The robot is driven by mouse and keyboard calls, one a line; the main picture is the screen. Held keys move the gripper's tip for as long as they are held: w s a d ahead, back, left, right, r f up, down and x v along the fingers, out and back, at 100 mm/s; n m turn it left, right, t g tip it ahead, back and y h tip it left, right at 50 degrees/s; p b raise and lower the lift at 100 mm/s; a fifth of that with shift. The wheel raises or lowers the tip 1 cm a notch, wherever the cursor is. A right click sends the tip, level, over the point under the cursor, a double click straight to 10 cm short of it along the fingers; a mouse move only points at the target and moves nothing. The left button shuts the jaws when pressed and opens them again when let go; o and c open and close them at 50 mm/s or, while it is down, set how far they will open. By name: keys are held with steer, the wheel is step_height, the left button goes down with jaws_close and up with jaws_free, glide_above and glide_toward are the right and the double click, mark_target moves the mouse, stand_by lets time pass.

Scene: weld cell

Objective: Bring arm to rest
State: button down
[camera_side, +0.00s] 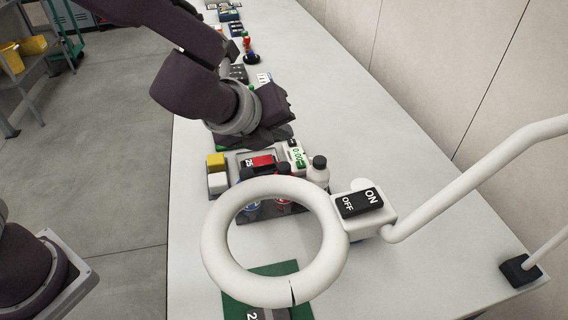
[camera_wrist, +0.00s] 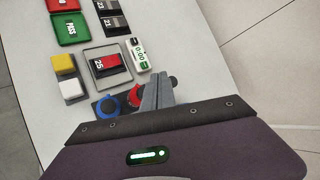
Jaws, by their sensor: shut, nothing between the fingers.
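My gripper (camera_side: 272,133) is above the white bench, at the back edge of a grey tray of parts in the side view. Its fingertips are hard to make out there. In the wrist view the two grey fingers (camera_wrist: 158,92) are together and shut, with nothing between them.
A white ring lamp (camera_side: 217,246) with an ON/OFF switch (camera_side: 359,202) stands in front. The bench's right side (camera_side: 400,130) is clear.

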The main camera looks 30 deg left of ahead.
steer(key=s+a+r+n+g+y, duration=0.1)
steer(key=s+a+r+n+y, duration=0.1)
steer(key=s+a+r+n, duration=0.4)
steer(key=s+a+r+n+y, duration=0.1)
steer(key=s+a+r+n, duration=0.15)
steer(key=a+n, duration=0.55)
steer(key=s+a+n+g+h, duration=0.2)
steer(key=s+n, duration=1.1)
steer(key=s, duration=0.4)
steer(key=shift+s+f+n+g+h, duration=0.25)
steer(key=shift+s+n+g+h, duration=0.05)
steer(key=shift+s, duration=0.05)
